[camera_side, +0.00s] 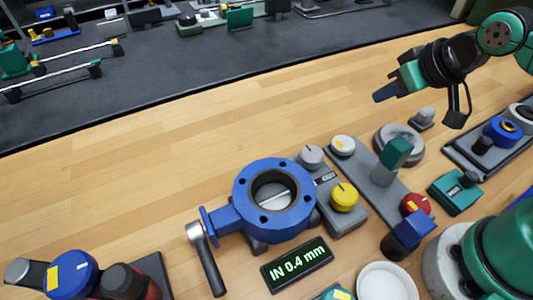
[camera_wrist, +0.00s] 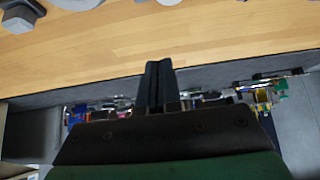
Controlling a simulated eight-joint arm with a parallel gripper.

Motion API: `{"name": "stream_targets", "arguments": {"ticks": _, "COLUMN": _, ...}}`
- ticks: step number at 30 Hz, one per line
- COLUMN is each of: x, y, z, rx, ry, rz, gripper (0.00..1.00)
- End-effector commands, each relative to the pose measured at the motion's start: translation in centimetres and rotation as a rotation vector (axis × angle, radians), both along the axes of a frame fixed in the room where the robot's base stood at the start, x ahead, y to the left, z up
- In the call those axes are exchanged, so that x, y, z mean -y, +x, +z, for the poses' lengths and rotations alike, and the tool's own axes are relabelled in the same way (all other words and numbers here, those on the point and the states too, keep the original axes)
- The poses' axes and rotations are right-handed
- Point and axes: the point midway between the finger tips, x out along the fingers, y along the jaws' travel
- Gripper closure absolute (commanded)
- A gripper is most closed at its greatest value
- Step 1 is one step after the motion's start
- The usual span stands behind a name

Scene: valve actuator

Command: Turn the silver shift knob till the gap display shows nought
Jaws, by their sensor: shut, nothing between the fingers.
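The silver knob (camera_side: 311,157) sits on the grey block behind the blue valve body (camera_side: 273,200), with a dark pointer line on its top. A yellow knob (camera_side: 344,196) is on the same block, to its right. The gap display (camera_side: 297,265) lies in front of the valve and reads "IN 0.4 mm" in green. My gripper (camera_side: 383,94) is shut and empty, up in the air behind and to the right of the silver knob, well apart from it. In the wrist view my gripper (camera_wrist: 159,70) shows its fingers together, with nothing between them.
A pale knob (camera_side: 342,145) and a green-topped post (camera_side: 396,153) stand to the right of the silver knob. The wooden bench (camera_side: 190,130) is clear behind the valve.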

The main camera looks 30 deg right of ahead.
Motion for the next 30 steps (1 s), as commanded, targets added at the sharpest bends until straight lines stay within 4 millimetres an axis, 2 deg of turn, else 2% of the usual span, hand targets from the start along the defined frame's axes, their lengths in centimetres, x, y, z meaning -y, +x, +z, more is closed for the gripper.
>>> {"name": "stream_targets", "arguments": {"ticks": 2, "x": 0.0, "y": 0.0, "z": 0.0, "rx": 0.000, "ry": 0.000, "rz": 0.000, "gripper": 0.97}}
{"name": "stream_targets", "arguments": {"ticks": 7, "x": -0.7, "y": 0.3, "z": 0.0, "rx": -0.039, "ry": -0.051, "rz": 0.102, "gripper": 0.49}}
{"name": "stream_targets", "arguments": {"ticks": 10, "x": -2.2, "y": 0.8, "z": -0.1, "rx": -0.117, "ry": -0.153, "rz": 0.319, "gripper": 0.20}}
{"name": "stream_targets", "arguments": {"ticks": 11, "x": -2.8, "y": 1.0, "z": -0.1, "rx": -0.146, "ry": -0.191, "rz": 0.406, "gripper": 0.17}}
{"name": "stream_targets", "arguments": {"ticks": 18, "x": -8.0, "y": 1.9, "z": -1.8, "rx": -0.356, "ry": -0.455, "rz": 1.199, "gripper": 0.17}}
{"name": "stream_targets", "arguments": {"ticks": 21, "x": -9.7, "y": 1.9, "z": -2.6, "rx": -0.404, "ry": -0.512, "rz": 1.460, "gripper": 0.17}}
{"name": "stream_targets", "arguments": {"ticks": 25, "x": -10.9, "y": 1.8, "z": -3.3, "rx": -0.436, "ry": -0.546, "rz": 1.665, "gripper": 0.17}}
{"name": "stream_targets", "arguments": {"ticks": 30, "x": -11.2, "y": 1.8, "z": -4.2, "rx": -0.445, "ry": -0.555, "rz": 1.737, "gripper": 0.17}}
